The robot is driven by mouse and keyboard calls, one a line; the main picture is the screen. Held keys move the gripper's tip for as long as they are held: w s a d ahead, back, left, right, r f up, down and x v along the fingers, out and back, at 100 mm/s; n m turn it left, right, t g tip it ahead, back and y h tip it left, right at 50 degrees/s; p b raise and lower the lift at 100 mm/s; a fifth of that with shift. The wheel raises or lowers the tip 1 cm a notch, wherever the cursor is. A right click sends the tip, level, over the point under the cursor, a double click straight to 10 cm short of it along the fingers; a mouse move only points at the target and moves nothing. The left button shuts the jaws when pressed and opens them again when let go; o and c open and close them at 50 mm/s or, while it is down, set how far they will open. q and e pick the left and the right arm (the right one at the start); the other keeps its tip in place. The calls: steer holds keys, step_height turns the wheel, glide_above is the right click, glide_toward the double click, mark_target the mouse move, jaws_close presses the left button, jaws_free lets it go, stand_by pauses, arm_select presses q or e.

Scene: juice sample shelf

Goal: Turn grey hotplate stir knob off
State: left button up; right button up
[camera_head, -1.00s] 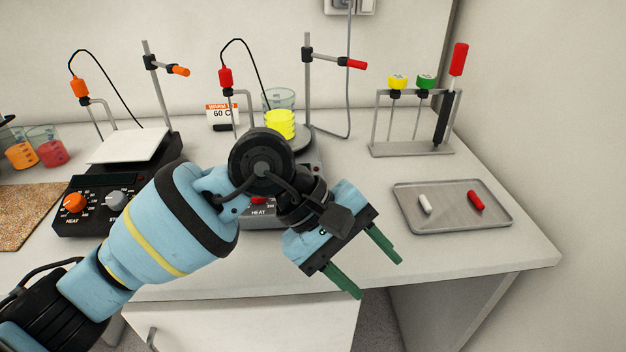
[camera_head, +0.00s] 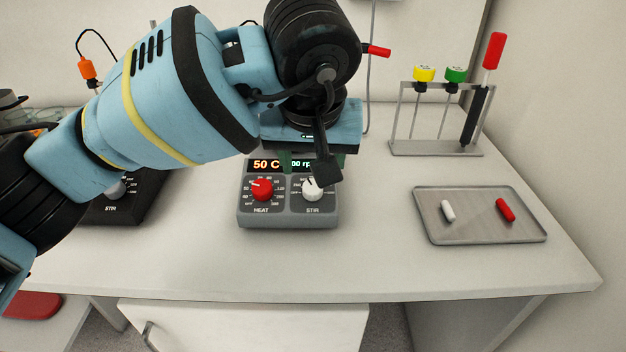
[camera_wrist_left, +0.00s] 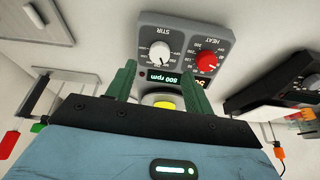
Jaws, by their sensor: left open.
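The grey hotplate (camera_head: 288,217) stands mid-table, with a red HEAT knob (camera_head: 262,190) and a white STIR knob (camera_head: 313,190). The STIR knob (camera_wrist_left: 160,54) also shows in the wrist view, beside the red HEAT knob (camera_wrist_left: 207,61). My left gripper (camera_wrist_left: 158,68) is open and empty, its green fingers pointing toward the panel, apart from the knobs. In the head view the arm hides most of the fingers and the hotplate's top. My right gripper is not in view.
A black hotplate (camera_head: 125,200) stands to the left, partly behind my arm. A metal tray (camera_head: 480,232) with a white and a red stir bar lies right, below a rack (camera_head: 435,150). Yellow liquid (camera_wrist_left: 165,104) shows between the fingers. The table front is clear.

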mark_target(312, 186)
arm_select(q)
steer(key=shift+x, duration=3.1)
steer(key=c, duration=1)
steer(key=shift+o, duration=0.2)
